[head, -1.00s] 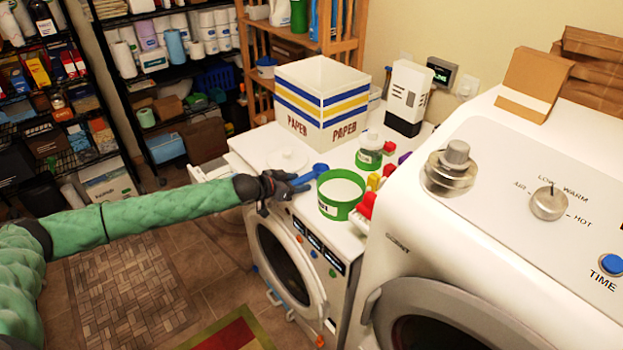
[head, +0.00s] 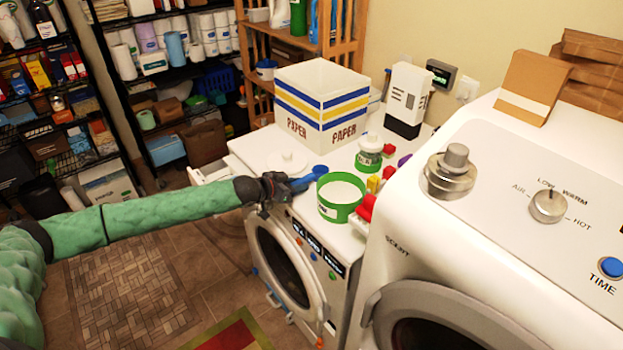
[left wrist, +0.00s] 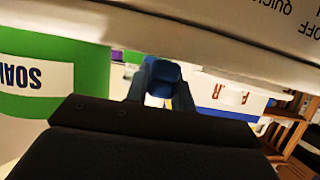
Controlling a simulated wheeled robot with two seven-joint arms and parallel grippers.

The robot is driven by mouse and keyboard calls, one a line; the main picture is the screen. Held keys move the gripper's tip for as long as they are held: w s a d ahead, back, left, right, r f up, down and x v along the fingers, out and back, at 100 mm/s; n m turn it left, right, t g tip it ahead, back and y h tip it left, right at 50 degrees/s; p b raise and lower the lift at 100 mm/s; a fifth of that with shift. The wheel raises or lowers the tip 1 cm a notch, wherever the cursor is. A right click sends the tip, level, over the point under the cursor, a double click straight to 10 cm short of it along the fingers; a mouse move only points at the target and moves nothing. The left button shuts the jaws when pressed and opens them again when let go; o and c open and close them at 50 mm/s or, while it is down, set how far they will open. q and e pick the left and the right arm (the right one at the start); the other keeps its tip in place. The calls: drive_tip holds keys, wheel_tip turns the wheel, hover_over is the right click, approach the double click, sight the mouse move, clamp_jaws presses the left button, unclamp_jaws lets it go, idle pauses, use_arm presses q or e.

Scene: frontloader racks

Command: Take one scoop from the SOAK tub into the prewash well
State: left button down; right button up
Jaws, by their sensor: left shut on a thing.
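The green SOAK tub (head: 341,211), holding white powder, stands on top of the white front-loading washer near its front right. Its label reads upside down in the left wrist view (left wrist: 40,78). My left gripper (head: 280,187) is shut on a blue scoop (head: 307,180), just left of the tub and above the washer's front edge. The scoop also shows in the left wrist view (left wrist: 162,75). It is outside the tub; I cannot tell whether it holds powder. A white drawer (head: 209,172) is pulled out at the washer's left; the prewash well inside is not clear. My right gripper is not in view.
A PAPER box (head: 322,105), a green-labelled jar (head: 369,153) and several small coloured items stand behind the tub. A larger white machine (head: 500,200) blocks the right. Open floor lies in front of the washer.

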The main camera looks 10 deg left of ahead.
use_arm(q)
drive_tip(key=shift+r+p, duration=1.85)
drive_tip(key=shift+r, duration=0.55)
drive_tip(key=c, duration=1.8)
unclamp_jaws()
drive_tip(key=shift+c, duration=0.2)
clamp_jaws()
wheel_tip(320, 180, up, 8)
drive_tip(key=r+p, duration=0.1)
drive_tip(key=p, duration=0.6)
drive_tip(key=s+d+r+m+g, duration=0.1)
drive_tip(key=s+d+m+g, duration=0.3)
drive_tip(key=s, duration=0.4)
drive_tip(key=shift+s+d+r+g, duration=0.4)
drive_tip(key=shift+d+g, duration=0.5)
drive_tip(key=shift+d, duration=0.15)
